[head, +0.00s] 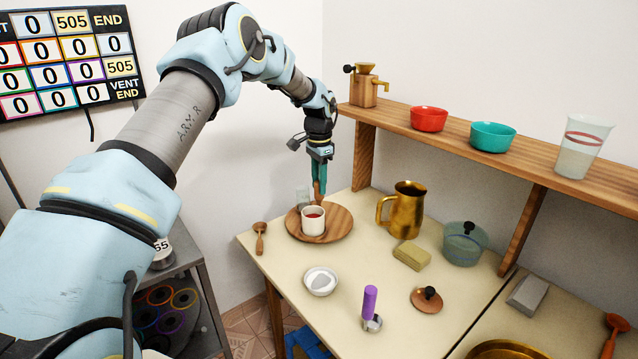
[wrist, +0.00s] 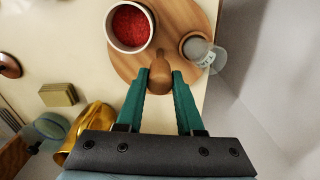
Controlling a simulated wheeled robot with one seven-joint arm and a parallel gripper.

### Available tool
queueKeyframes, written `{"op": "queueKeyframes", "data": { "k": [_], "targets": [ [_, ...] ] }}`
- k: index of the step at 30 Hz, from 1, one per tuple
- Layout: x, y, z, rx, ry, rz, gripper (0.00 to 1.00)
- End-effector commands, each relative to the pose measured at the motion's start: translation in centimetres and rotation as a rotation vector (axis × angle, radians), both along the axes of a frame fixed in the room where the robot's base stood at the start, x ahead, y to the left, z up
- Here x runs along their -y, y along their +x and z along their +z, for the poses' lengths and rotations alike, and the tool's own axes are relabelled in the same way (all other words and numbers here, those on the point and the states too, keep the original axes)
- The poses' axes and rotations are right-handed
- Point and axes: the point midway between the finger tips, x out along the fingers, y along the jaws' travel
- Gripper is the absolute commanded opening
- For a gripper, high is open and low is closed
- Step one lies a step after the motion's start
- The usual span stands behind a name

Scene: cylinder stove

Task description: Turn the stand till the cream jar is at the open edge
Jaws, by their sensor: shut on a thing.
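The round wooden stand (head: 337,226) sits at the far left corner of the table; its top also shows in the wrist view (wrist: 182,18). The cream jar (head: 313,226), filled with something red, stands on the stand's near side in the head view. In the wrist view the cream jar (wrist: 111,38) is at upper left. A clear glass (head: 301,196) stands at the stand's back left, and on the right in the wrist view (wrist: 207,56). My gripper (head: 319,182) is shut on the stand's upright wooden knob (wrist: 160,76), between the two jars.
A brass pitcher (head: 407,212) and a yellow block (head: 411,256) stand to the right. A white bowl (head: 320,281) is in front. A wall rises behind.

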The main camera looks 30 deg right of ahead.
Motion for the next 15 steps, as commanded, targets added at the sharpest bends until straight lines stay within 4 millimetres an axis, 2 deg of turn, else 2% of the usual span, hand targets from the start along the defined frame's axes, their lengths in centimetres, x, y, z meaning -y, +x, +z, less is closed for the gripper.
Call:
{"op": "queueKeyframes", "data": {
  "k": [15],
  "targets": [
    [0.24,0.1,0.23,0.005,-0.007,-0.257,0.0]
  ]
}}
